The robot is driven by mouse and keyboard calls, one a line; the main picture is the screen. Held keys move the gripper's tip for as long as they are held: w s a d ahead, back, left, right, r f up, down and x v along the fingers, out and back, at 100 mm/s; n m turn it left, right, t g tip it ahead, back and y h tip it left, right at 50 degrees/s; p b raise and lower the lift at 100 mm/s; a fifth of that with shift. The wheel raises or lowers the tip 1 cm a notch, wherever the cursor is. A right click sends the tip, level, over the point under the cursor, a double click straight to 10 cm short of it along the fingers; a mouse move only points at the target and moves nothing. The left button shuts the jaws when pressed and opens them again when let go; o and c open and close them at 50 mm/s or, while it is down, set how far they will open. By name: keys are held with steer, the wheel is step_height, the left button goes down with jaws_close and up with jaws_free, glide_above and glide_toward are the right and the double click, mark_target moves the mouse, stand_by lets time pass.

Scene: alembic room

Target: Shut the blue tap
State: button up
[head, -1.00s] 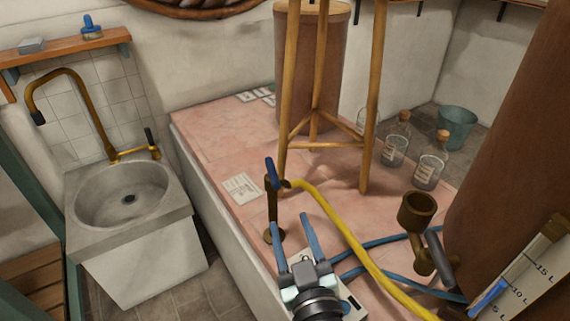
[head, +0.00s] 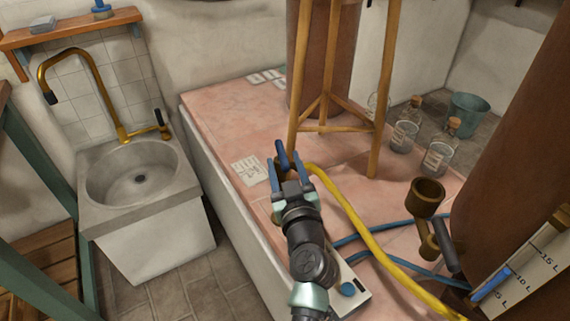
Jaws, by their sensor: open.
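The blue tap lever (head: 282,153) tops a brass tap on the pink tiled counter, where the yellow hose (head: 345,205) starts. The lever stands up at a slight tilt. My gripper (head: 284,166) is open with its two blue fingers pointing at the tap. In the head view the lever shows between the fingertips. I cannot tell whether they touch it. My gripper hides most of the tap's body.
A wooden tripod (head: 374,110) stands just behind the tap. A brass funnel cup (head: 427,192), blue hoses (head: 385,236) and a large brown cylinder (head: 510,150) are at right. Corked bottles (head: 440,152) stand farther back. A stone sink (head: 135,195) is at left.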

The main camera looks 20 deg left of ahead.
jaws_close()
steer(key=shift+f+b, duration=0.15)
steer(key=shift+b, duration=0.15)
